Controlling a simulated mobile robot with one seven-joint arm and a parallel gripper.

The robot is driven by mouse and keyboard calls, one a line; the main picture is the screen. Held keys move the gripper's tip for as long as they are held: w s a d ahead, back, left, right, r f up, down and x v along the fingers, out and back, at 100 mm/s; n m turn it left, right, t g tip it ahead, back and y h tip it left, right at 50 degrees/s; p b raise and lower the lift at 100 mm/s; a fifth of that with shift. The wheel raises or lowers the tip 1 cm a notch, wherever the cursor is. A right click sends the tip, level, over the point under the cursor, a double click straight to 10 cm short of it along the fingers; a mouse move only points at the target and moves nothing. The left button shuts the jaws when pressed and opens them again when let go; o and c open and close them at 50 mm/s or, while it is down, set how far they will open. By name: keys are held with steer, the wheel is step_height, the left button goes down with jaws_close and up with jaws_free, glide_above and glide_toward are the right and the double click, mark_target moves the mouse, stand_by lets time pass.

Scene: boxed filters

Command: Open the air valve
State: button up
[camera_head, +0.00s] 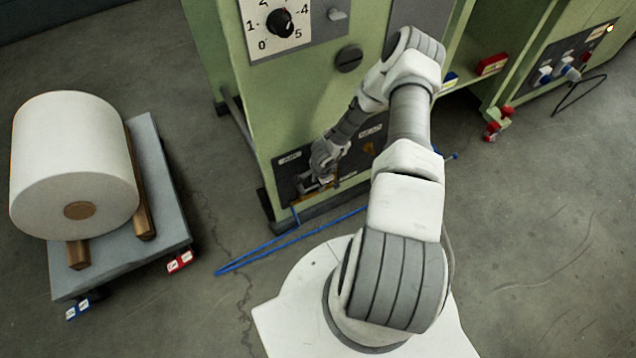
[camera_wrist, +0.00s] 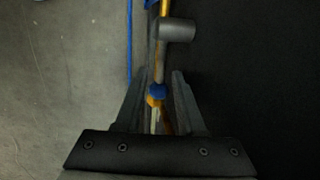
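The air valve is on a dark panel (camera_head: 291,179) low on the green machine. In the wrist view, a grey knob or lever end (camera_wrist: 178,29), a blue part (camera_wrist: 157,92) and a yellow-orange part (camera_wrist: 156,102) belong to the valve fittings. My gripper (camera_wrist: 158,74) is at the panel, with its two fingers apart on either side of the grey stem and the blue part. Gaps show beside both fingers. In the head view my gripper (camera_head: 312,183) covers most of the valve, so its handle angle is hard to tell there.
Blue hose (camera_head: 290,240) runs along the floor below the panel. A cart (camera_head: 165,200) with a large white roll (camera_head: 75,160) stands at left. A numbered dial (camera_head: 281,22) and a dark round knob (camera_head: 349,58) are higher on the machine.

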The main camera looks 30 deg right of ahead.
jaws_close()
steer(key=shift+d, duration=0.1)
stand_by(1.2)
